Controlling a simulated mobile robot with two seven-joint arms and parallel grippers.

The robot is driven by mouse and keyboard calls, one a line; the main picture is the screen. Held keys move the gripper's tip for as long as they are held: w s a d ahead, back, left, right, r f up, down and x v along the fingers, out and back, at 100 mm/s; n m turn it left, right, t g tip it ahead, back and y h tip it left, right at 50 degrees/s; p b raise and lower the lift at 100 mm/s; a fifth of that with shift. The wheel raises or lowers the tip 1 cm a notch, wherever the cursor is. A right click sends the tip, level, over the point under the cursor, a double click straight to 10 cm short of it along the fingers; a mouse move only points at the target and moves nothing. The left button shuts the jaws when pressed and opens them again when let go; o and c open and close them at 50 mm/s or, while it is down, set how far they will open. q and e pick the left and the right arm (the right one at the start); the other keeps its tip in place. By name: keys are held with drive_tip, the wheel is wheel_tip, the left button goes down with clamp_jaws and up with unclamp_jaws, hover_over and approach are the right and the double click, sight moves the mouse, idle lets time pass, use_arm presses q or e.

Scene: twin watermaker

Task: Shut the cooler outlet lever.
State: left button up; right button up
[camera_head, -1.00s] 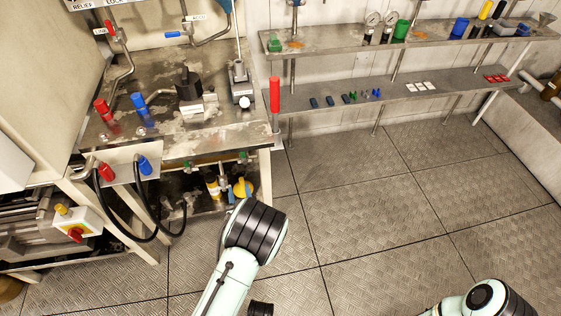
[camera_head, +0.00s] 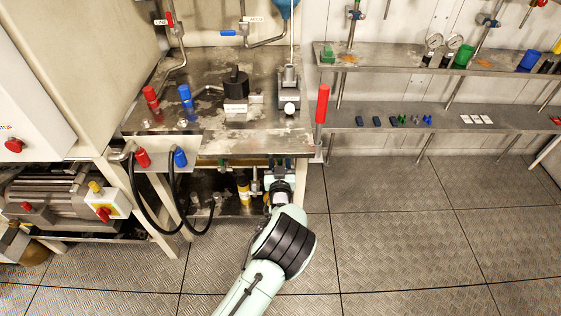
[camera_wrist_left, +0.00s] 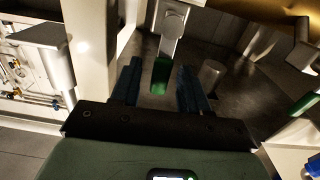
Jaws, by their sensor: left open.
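A green-tipped lever (camera_wrist_left: 161,76) hangs from a metal valve body (camera_wrist_left: 173,20) in the left wrist view. My left gripper (camera_wrist_left: 160,68) is open, with one dark finger on each side of the green tip. I see gaps on both sides and cannot tell whether either finger touches it. Another green handle (camera_wrist_left: 304,103) shows at the right edge of that view. No label shows which is the cooler outlet lever. In the head view, my left arm reaches under the front edge of the steel bench (camera_head: 255,142); its fingertips are hidden there. My right gripper is out of view.
Red (camera_head: 143,158) and blue (camera_head: 180,157) hose fittings with black hoses hang left of the left arm. A yellow-topped bottle (camera_head: 243,188) stands under the bench. A red upright handle (camera_head: 322,103) is at the bench's right corner. The floor to the right is clear.

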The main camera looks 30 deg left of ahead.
use_arm(q)
drive_tip(key=shift+w+a, duration=0.1)
drive_tip(key=shift+w, duration=0.15)
clamp_jaws()
